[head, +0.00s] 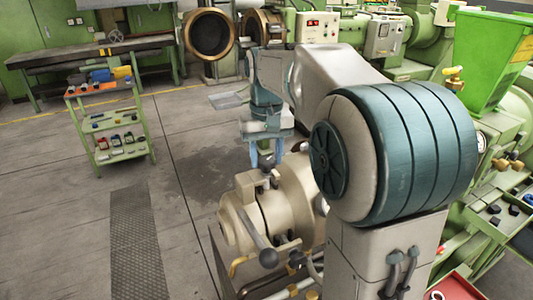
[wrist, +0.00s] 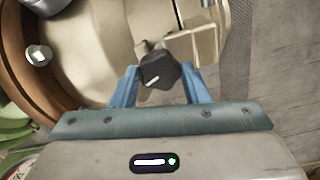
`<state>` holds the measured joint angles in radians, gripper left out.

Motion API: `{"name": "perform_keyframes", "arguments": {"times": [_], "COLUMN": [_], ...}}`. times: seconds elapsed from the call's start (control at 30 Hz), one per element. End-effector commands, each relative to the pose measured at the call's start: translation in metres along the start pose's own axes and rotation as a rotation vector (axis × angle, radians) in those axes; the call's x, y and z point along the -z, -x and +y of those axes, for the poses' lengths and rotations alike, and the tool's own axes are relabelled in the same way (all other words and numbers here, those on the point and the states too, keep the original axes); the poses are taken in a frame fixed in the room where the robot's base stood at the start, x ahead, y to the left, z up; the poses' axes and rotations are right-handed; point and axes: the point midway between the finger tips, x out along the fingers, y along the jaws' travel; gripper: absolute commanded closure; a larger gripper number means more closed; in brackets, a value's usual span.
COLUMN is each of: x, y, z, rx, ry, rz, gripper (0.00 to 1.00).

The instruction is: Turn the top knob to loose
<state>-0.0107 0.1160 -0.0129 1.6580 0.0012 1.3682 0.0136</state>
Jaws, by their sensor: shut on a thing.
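The top knob is a dark, faceted knob with a pale line on its face, seen in the wrist view (wrist: 160,70). It sits on a cream machine (head: 245,210), which stands low in the middle of the head view. My gripper (head: 265,160) points down at the top of this machine. In the wrist view its two blue fingers (wrist: 158,84) stand on either side of the knob and are shut on it. In the head view the knob is too small to make out clearly between the fingers.
A green shelf cart (head: 142,123) with small parts stands at left. A green hopper (head: 490,60) and machinery fill the right.

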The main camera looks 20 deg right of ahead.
Motion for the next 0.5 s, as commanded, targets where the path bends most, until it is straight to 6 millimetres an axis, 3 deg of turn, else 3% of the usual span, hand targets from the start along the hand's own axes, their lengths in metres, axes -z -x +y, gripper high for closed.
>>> {"name": "perform_keyframes", "arguments": {"times": [0.5], "x": [0.0004], "y": [0.0008], "z": [-0.0002], "rx": [0.000], "ry": [0.124], "rz": [0.002], "gripper": [0.81]}}
